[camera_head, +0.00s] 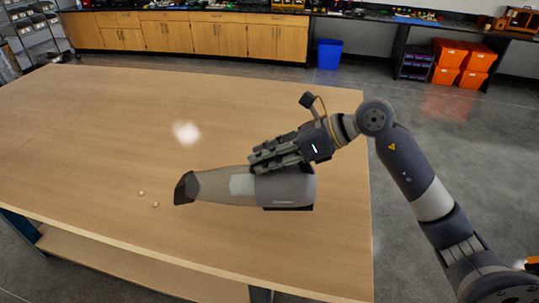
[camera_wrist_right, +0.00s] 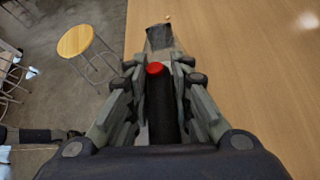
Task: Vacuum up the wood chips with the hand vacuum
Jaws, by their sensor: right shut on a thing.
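The hand vacuum (camera_head: 222,186) is grey with a dark nozzle and is held above the wooden table (camera_head: 90,105), nozzle toward the left. My right gripper (camera_head: 262,160) is shut on its dark handle. In the right wrist view the fingers (camera_wrist_right: 160,85) flank the handle, and a red button (camera_wrist_right: 155,69) shows on top. Two small wood chips (camera_head: 148,199) lie on the table left of the nozzle, apart from it. One small chip shows just beyond the nozzle in the right wrist view (camera_wrist_right: 168,17). My left gripper is not in view.
Most of the tabletop is bare apart from a bright glare spot. Wooden cabinets (camera_head: 190,36), a blue bin (camera_head: 329,54) and orange crates (camera_head: 462,60) stand beyond the table. A round stool (camera_wrist_right: 75,41) stands beside the table in the right wrist view.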

